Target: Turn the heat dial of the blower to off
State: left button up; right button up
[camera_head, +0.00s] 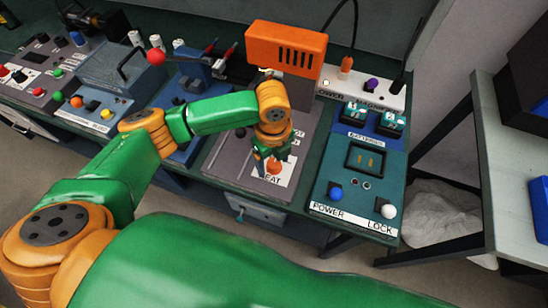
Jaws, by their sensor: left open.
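The blower is an orange slotted box (286,50) standing at the back of a grey panel (225,153) on the bench. An orange heat dial (273,166) sits on a white label reading "EAT" in part, near the panel's front edge. My left gripper (271,155) is open and points down right over the dial, its fingers close around or just above it; I cannot tell if they touch. The gripper and wrist hide part of the dial and label. My right gripper is not in view.
Right of the panel is a teal battery unit (345,185) with a blue POWER knob (336,193) and a white LOCK knob (388,211). A power strip (370,90) lies behind it. Left are a blue device (182,115) and button panels. A separate table (510,150) stands at right.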

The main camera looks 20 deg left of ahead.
pick_arm(q)
jog(key=shift+w+f, duration=0.3)
jog(key=shift+f, duration=0.05)
jog(key=shift+w, duration=0.2)
jog(key=shift+s, duration=0.2)
jog(key=c, duration=0.7)
grip_shut()
jog(key=shift+r+n+p, duration=0.2)
jog(key=shift+n+p, duration=0.2)
jog(key=shift+p, duration=0.35)
jog(key=n+p, duration=0.3)
jog(key=p, duration=0.2)
jog(key=shift+r+n, duration=0.1)
jog(key=shift+n, duration=0.3)
jog(key=n+p, duration=0.2)
jog(key=shift+d+n, duration=0.1)
jog(key=shift+n, duration=0.3)
jog(key=shift+w+f+n+p, duration=0.1)
jog(key=shift+f+n+p, duration=0.15)
jog(key=shift+n+p, duration=0.5)
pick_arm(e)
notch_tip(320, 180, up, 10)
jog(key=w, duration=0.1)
